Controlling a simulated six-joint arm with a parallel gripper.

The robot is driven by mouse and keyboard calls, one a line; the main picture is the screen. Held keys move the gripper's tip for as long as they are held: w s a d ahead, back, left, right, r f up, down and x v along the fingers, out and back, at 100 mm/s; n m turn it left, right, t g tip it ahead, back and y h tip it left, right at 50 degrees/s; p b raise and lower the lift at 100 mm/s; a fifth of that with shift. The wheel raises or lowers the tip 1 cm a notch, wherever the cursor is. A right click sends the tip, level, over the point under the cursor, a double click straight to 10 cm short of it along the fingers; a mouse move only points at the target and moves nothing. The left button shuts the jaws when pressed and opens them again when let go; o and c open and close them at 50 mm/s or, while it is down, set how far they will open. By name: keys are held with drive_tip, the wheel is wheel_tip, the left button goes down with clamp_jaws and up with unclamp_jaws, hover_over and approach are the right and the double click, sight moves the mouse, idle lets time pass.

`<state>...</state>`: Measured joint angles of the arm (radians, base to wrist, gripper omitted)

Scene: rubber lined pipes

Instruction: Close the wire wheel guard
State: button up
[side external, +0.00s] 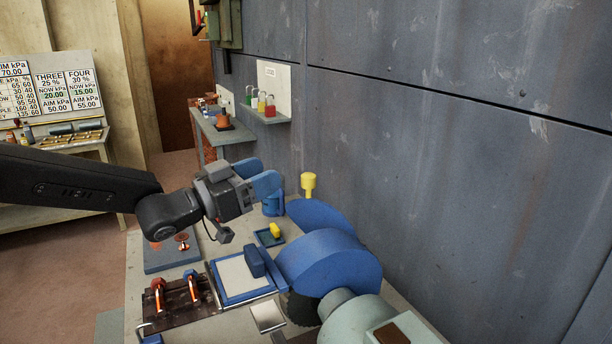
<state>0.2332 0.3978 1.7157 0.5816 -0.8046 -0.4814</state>
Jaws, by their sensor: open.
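A rounded blue wheel guard (335,262) sits over a dark wheel (303,308) on the bench, beside a pale green motor body (352,318). The lower part of the wheel shows below the guard's edge. A second curved blue piece (318,213) stands behind the guard, near the wall; I cannot tell whether it belongs to the same guard. My gripper (262,174) has blue fingers, is open and empty, and hangs above the bench to the upper left of the guard, apart from it.
A blue-framed tray (222,294) with a blue block (256,262) lies left of the guard.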

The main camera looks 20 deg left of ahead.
sight(306, 175)
drive_tip(key=s+a+f+m+g+h, duration=0.1)
drive_tip(key=a+f+m+g+h, duration=0.1)
drive_tip(key=a+g, duration=0.2)
drive_tip(key=x, duration=1.3)
drive_tip(key=shift+w+f, duration=0.15)
drive_tip(key=shift+f, duration=0.2)
drive_tip(key=shift+c, duration=0.5)
clamp_jaws()
